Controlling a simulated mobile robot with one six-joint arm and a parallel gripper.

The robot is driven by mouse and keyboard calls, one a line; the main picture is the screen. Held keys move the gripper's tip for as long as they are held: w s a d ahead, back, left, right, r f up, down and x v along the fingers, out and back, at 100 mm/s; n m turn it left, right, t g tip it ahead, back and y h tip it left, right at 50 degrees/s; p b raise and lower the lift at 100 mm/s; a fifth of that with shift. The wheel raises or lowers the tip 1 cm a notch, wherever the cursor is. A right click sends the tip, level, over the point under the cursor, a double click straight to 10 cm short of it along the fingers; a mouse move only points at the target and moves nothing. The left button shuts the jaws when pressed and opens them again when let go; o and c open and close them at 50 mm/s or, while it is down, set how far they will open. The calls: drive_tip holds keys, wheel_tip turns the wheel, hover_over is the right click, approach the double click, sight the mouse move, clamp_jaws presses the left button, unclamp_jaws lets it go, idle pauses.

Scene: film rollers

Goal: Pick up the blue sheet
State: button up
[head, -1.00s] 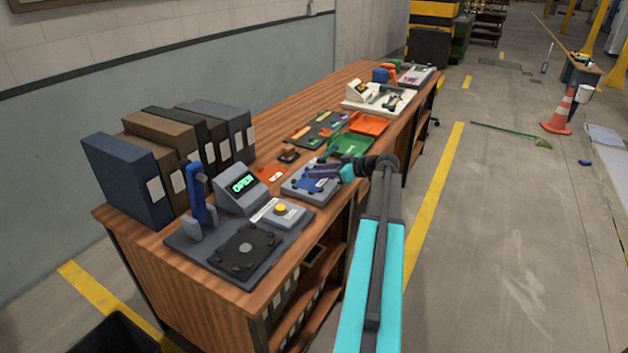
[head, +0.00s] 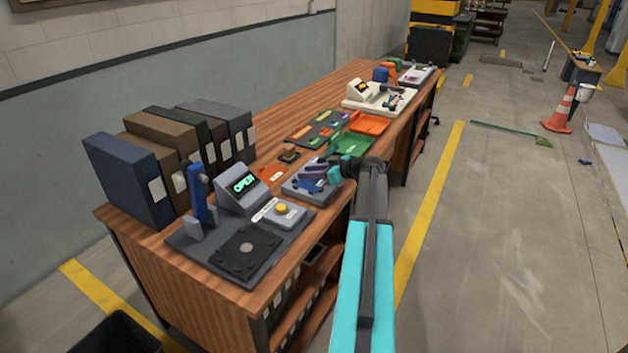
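The blue sheet (head: 307,185) is a small blue piece lying on a grey tray (head: 297,196) near the front edge of the wooden bench. My gripper (head: 310,172) reaches in from the right, over the far side of the tray, and partly covers the sheet. Its fingers are small here, and I cannot tell whether they are open or shut, or whether they touch the sheet.
A device reading OPEN (head: 240,183), a yellow button box (head: 280,213) and a black plate (head: 246,249) stand left of the tray. A green tray (head: 352,144) and an orange tray (head: 369,123) lie beyond. Binders (head: 128,178) line the left end.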

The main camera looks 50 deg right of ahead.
clamp_jaws()
drive_tip(key=shift+r, duration=0.2)
drive_tip(key=shift+r+b, duration=0.35)
drive_tip(key=shift+r, duration=0.95)
drive_tip(key=shift+s+r, duration=0.15)
drive_tip(key=shift+r, duration=0.15)
drive_tip(key=s+a+r+b, duration=0.1)
drive_tip(key=s+a+b, duration=0.1)
drive_tip(key=s, duration=1.3)
drive_tip(key=shift+s+a+r, duration=0.2)
drive_tip(key=shift+a, duration=0.35)
